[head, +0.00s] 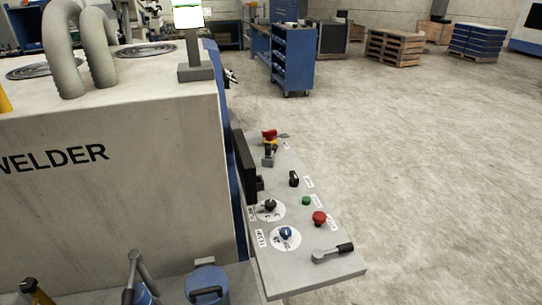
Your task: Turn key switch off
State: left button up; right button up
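The control panel (290,268) is a grey sloping shelf on the right side of the welder (110,180). A small black upright switch (294,179) stands near its right edge beside a white label; it may be the key switch, but its key and its setting are too small to tell. A red and yellow control (269,136) sits at the panel's far end. Neither of my grippers shows in the head view, and nothing is seen touching the panel.
The panel also bears a green button (306,201), a red button (319,218), a black knob (270,205), a blue knob (286,233) and a lever (333,253). A dark upright box (244,168) borders its left side. The floor (430,180) to the right is clear.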

aim_at(265, 163)
jog(key=z, duration=0.65)
jog(key=l+z, duration=0.15)
jog(key=z, duration=0.25)
jog(key=l+z, duration=0.15)
jog(key=z, duration=0.25)
jog(key=l+z, duration=0.15)
jog(key=z, duration=0.3)
jog(key=i+l+u, duration=0.55)
jog(key=i+l, duration=0.25)
jog(key=i+u, duration=0.15)
jog(key=u, duration=0.25)
jog(key=i+u, duration=0.15)
jog(key=u, duration=0.25)
jog(key=i+l+u, duration=0.1)
jog(key=u, duration=0.3)
jog(key=i+l+u, duration=0.15)
jog(key=u, duration=0.2)
jog(key=i+u, duration=0.15)
jog(key=u, duration=0.25)
jog(key=i+l+u, duration=0.1)
jog(key=u, duration=0.25)
jog(key=i+l+u, duration=0.1)
jog(key=u, duration=0.3)
jog(key=l+u, duration=0.25)
jog(key=u, duration=0.15)
jog(key=i, duration=0.05)
